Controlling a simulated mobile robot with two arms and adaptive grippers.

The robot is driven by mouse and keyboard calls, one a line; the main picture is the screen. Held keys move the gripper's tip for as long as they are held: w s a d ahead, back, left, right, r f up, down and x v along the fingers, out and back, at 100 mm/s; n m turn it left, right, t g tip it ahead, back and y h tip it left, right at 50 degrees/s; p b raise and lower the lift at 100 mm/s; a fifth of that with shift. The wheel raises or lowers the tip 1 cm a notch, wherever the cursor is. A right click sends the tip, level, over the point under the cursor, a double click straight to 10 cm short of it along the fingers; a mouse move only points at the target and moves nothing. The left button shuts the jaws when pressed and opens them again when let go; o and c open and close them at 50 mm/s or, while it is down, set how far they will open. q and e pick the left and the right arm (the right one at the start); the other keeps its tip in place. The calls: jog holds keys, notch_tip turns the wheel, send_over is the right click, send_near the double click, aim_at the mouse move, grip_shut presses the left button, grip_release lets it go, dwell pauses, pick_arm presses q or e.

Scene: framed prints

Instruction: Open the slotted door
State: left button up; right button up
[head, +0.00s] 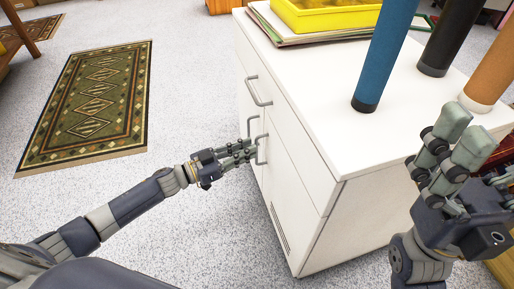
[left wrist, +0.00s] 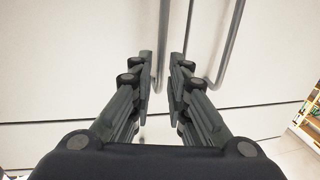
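The white cabinet (head: 345,180) has a door with narrow vent slots (head: 280,228) low on its front, the slotted door (head: 291,185). My left gripper (head: 253,151) is at the front, by the two grey bar handles of the doors. In the left wrist view its fingertips (left wrist: 162,75) are apart, with one handle bar (left wrist: 163,35) seen between them; whether they touch it I cannot tell. The other handle (left wrist: 229,45) is to the right of the fingers. The doors look closed. My right gripper (head: 462,140) is raised at the right, empty, its fingertips apart.
A blue cylinder (head: 385,50), a black one and an orange one stand on the cabinet top, near a yellow tray (head: 325,15). A patterned rug (head: 90,98) lies at the left. Floor before the cabinet is clear.

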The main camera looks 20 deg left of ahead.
aim_at(256, 163)
pick_arm(q)
jog(key=shift+b+x, duration=0.5)
jog(key=shift+x, duration=1.5)
grip_shut()
jog(key=shift+a, duration=0.15)
